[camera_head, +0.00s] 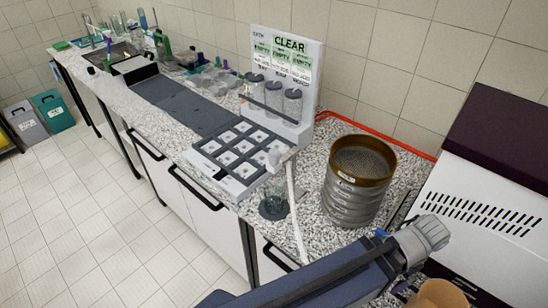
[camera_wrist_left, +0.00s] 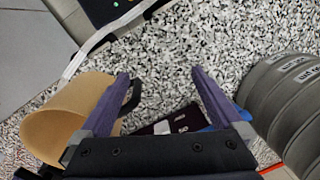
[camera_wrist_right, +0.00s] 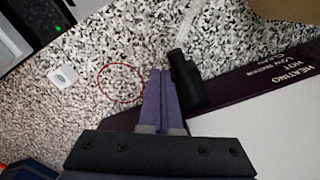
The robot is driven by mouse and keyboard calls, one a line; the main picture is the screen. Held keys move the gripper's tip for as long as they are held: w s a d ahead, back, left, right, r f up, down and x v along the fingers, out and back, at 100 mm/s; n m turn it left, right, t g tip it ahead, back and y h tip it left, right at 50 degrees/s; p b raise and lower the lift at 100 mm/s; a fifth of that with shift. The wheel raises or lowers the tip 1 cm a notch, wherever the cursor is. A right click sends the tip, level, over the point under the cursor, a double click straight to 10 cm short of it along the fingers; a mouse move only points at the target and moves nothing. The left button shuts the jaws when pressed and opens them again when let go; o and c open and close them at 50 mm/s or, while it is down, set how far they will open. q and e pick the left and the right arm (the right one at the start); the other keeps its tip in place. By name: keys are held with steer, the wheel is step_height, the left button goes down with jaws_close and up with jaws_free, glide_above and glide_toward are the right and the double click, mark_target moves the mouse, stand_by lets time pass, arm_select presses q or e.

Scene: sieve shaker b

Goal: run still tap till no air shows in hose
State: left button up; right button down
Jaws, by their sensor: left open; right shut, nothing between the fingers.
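The still, a white vented case (camera_head: 480,225) with a dark purple top, stands at the right in the head view. Its lettered dark panel (camera_wrist_right: 270,75) shows in the right wrist view. A black tap-like part (camera_wrist_right: 186,78) sticks out beside that panel. My right gripper (camera_wrist_right: 161,75) is shut and empty, just left of this part; I cannot tell whether they touch. A translucent hose (camera_wrist_right: 188,22) shows above; air inside cannot be made out. A pale hose (camera_head: 295,212) also hangs over the counter's front in the head view. My left gripper (camera_wrist_left: 160,76) is open and empty above the counter.
A stack of sieves (camera_head: 357,180) stands by the wall; it is close to my left gripper's right side. A thin red ring (camera_wrist_right: 120,82) lies on the counter.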

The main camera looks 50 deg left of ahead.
steer(key=shift+a, duration=1.1)
stand_by(0.3)
